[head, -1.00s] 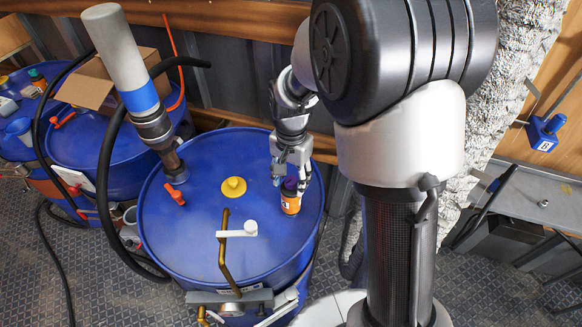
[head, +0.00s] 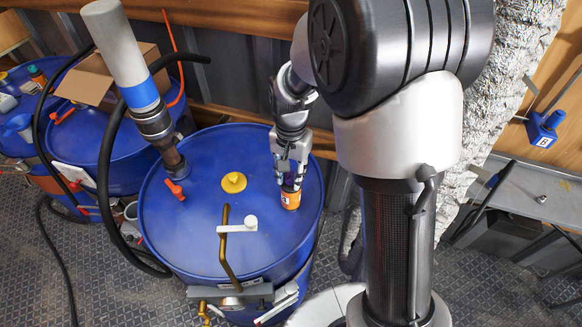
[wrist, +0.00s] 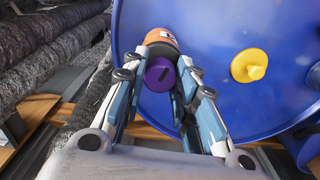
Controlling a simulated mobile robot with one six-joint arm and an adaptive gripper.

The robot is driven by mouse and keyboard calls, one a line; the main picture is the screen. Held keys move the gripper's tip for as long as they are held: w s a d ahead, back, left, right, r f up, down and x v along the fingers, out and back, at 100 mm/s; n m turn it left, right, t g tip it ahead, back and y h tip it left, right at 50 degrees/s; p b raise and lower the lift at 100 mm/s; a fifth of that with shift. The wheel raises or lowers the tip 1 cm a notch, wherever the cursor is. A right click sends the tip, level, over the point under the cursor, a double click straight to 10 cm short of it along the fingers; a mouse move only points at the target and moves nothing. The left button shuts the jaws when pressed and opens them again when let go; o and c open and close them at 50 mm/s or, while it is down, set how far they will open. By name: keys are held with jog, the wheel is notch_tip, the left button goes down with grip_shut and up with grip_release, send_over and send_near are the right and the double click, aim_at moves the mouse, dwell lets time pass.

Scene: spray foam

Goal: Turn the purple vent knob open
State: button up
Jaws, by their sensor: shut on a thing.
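The purple vent knob (wrist: 160,75) sits on top of an orange canister-like fitting (head: 291,198) with a white label, on the lid of the large blue drum. In the wrist view the orange fitting (wrist: 163,39) shows just beyond the knob. The knob has a dark slot mark on its face. My gripper (wrist: 163,78) is shut on the knob, with fingers on both sides. In the head view my gripper (head: 291,182) comes down from above and its fingers hide most of the knob.
Crinkled silver ducting (head: 480,120) runs behind my arm. The lid's middle is fairly clear.

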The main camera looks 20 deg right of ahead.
aim_at(291, 177)
jog(key=shift+s+r+n+p, duration=0.15)
jog(key=shift+n+p, duration=0.75)
jog(key=shift+n, duration=1.7)
jog(key=o, duration=1)
jog(key=shift+o, duration=0.2)
notch_tip(291, 177, up, 12)
